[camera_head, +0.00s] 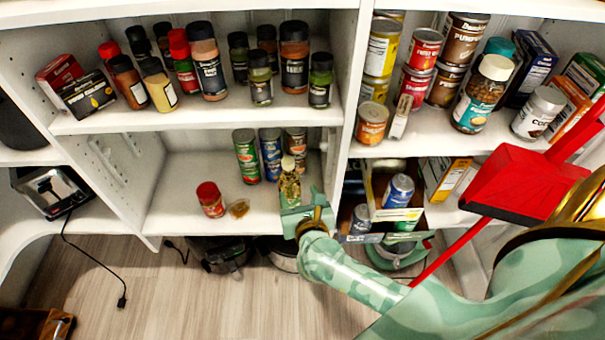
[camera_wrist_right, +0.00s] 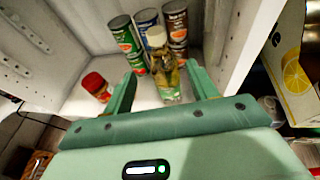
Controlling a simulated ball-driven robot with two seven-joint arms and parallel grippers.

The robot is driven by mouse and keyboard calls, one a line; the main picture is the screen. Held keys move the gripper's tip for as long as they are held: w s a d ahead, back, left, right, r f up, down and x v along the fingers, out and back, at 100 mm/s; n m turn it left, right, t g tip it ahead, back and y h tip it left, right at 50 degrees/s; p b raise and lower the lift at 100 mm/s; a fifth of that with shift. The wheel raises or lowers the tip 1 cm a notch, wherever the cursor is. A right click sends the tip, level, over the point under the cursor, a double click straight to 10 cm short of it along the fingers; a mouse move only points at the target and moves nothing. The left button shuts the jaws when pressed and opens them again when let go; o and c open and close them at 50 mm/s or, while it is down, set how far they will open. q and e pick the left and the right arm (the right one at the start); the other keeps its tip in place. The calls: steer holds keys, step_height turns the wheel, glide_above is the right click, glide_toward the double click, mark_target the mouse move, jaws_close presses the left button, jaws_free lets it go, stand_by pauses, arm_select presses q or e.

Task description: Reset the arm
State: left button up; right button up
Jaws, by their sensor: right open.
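My right gripper (camera_head: 303,207) reaches to the front of the lower left shelf (camera_head: 165,205). In the wrist view my right gripper (camera_wrist_right: 163,90) has its two green fingers apart. A small jar with a pale cap (camera_head: 290,180) stands just beyond it on the shelf. In the wrist view this jar (camera_wrist_right: 163,72) shows between the fingers, and I see no finger closed on it. My right arm (camera_head: 345,270) extends in from the lower right. My left gripper is not in view.
Several cans (camera_head: 270,150) stand behind the jar. A red-capped jar (camera_head: 210,199) and a small brown item (camera_head: 239,208) are to its left. An upright divider (camera_head: 345,100) and boxes and cans are to the right. A red dustpan (camera_head: 520,180) is near my arm.

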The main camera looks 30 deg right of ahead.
steer(key=shift+s+a+r, duration=0.15)
steer(key=shift+s, duration=0.3)
